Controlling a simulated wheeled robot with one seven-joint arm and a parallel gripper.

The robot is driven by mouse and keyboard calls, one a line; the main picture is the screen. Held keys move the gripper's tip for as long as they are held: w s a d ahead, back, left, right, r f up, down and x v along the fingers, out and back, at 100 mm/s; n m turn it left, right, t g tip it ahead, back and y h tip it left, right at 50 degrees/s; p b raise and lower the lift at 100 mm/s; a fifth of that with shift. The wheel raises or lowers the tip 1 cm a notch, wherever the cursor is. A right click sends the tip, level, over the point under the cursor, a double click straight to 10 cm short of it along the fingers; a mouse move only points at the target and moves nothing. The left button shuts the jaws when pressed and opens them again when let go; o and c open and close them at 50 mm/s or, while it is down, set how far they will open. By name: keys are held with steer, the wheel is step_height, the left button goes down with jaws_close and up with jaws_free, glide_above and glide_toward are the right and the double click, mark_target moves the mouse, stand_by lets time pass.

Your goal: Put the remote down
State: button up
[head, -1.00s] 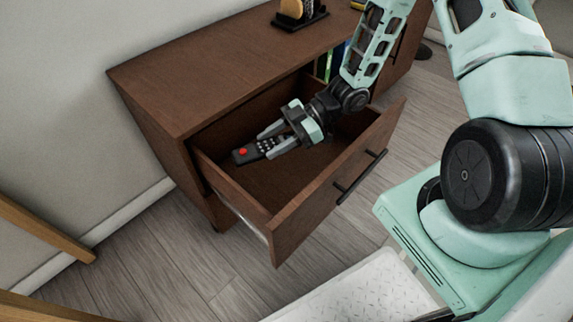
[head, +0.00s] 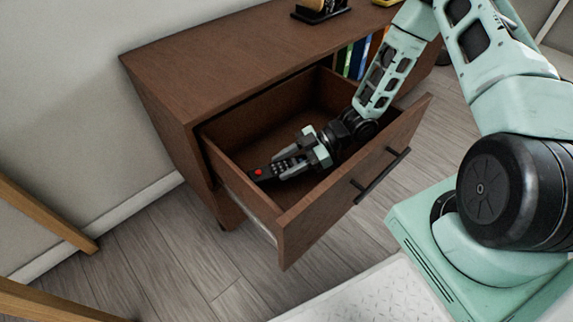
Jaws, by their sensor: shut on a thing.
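The remote (head: 263,173) is black with a red button and light keys. It lies between the fingers of my gripper (head: 290,165), which is shut on it. Gripper and remote are inside the open drawer (head: 291,222) of the brown wooden cabinet (head: 190,90), low and near the drawer's left side. The remote's red-button end points left, and its other end is hidden in the gripper. I cannot tell whether the remote touches the drawer floor.
The drawer front with its black handle (head: 380,178) stands out over the grey plank floor (head: 180,255). Several upright coloured books (head: 357,58) stand in the cabinet behind my arm. A dark stand (head: 320,12) sits on the cabinet top. Wooden legs (head: 45,215) are at the left.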

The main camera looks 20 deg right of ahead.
steer(key=shift+f, duration=0.55)
steer(key=o, duration=1)
steer(key=shift+o, duration=0.2)
steer(key=shift+r, duration=0.2)
steer(key=p+v, duration=0.1)
steer(key=v, duration=0.2)
steer(key=p+v, duration=0.1)
steer(key=v, duration=0.3)
steer(key=shift+a+r, duration=0.15)
steer(key=shift+r, duration=0.25)
steer(key=shift+d+r, duration=0.1)
steer(key=shift+d, duration=0.3)
